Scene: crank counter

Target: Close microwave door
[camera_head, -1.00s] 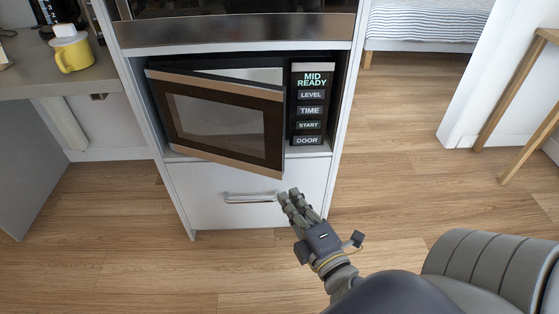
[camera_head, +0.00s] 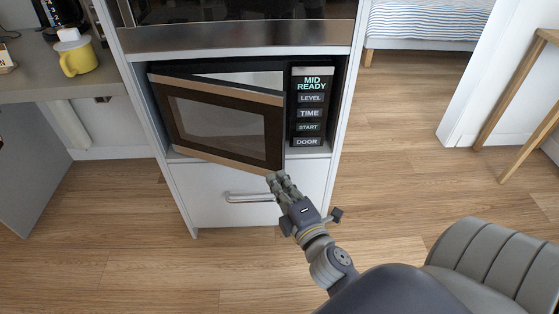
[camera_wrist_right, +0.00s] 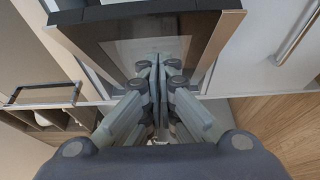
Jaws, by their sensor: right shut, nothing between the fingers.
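The microwave (camera_head: 307,118) sits in a white cabinet niche, with its button panel on the right. Its dark-framed door (camera_head: 217,124) with a glass window stands partly open, hinged at the left, its right edge swung out from the body. My right gripper (camera_head: 277,178) is shut and empty at the lower right corner of the door; whether it touches the door I cannot tell. In the right wrist view the closed fingers (camera_wrist_right: 158,62) lie in front of the door (camera_wrist_right: 213,45). My left gripper is not in view.
A drawer with a silver handle (camera_head: 250,197) lies below the microwave, close to my right gripper. A counter (camera_head: 62,85) with a yellow mug (camera_head: 77,58) is at the left. The wooden floor (camera_head: 400,150) to the right is clear.

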